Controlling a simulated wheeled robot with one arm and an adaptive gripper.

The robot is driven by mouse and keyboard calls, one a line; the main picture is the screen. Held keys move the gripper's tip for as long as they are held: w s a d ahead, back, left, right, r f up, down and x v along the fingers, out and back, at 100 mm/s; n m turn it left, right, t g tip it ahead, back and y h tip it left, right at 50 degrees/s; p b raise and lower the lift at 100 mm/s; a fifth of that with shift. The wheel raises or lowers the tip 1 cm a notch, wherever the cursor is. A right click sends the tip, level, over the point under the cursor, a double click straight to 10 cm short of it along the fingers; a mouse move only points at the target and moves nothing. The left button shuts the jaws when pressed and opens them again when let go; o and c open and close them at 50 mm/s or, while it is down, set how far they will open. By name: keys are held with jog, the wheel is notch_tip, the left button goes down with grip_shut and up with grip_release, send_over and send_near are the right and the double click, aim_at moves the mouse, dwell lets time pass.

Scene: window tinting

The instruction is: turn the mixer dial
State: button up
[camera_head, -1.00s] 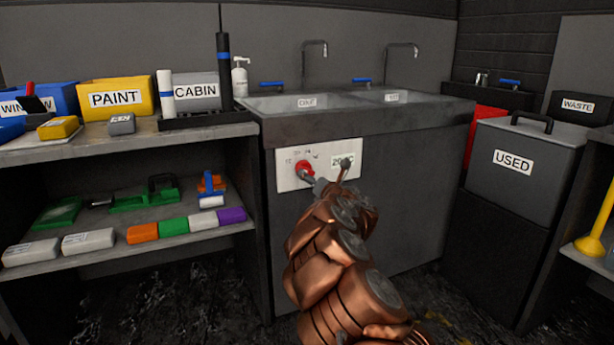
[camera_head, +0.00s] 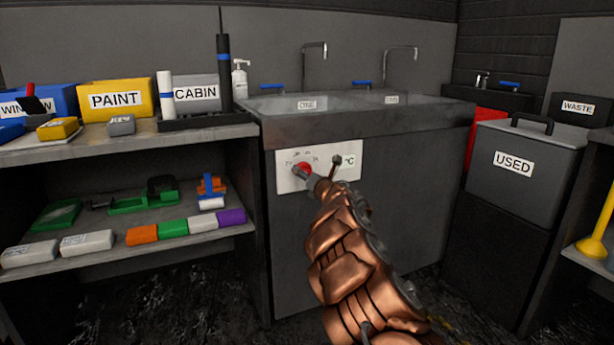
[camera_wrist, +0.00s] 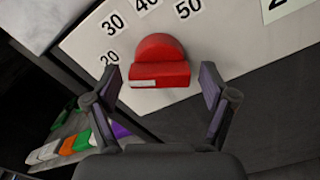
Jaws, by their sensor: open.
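The red mixer dial (camera_head: 304,169) sits on a white panel (camera_head: 348,172) on the front of the sink unit. In the wrist view the dial (camera_wrist: 160,62) is a rounded red knob with a pale mark along its lower edge, and printed numbers 20, 30, 40 and 50 arc around it. My gripper (camera_wrist: 165,95) is open, with one finger on each side of the dial and visible gaps to it. In the head view my gripper (camera_head: 310,178) is in front of the panel and partly covers the dial. The panel's display is mostly hidden by my gripper.
The grey double sink (camera_head: 350,118) is above the panel. At left, a shelf unit (camera_head: 200,246) holds boxes, rolls and coloured blocks. A grey bin (camera_head: 510,185) labelled USED stands at right. The floor before the sink unit is partly hidden by my arm.

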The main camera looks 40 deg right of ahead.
jog(key=shift+c, duration=0.4)
jog(key=c, duration=1.1)
jog(key=shift+m, duration=0.3)
jog(key=shift+w+a+r+m+p, duration=0.1)
jog(key=shift+r+m+p, duration=0.05)
jog(key=shift+m+p, duration=0.95)
jog(key=m+p, duration=0.3)
jog(key=m, duration=0.1)
jog(key=shift+m, duration=0.4)
jog(key=o, duration=1.2)
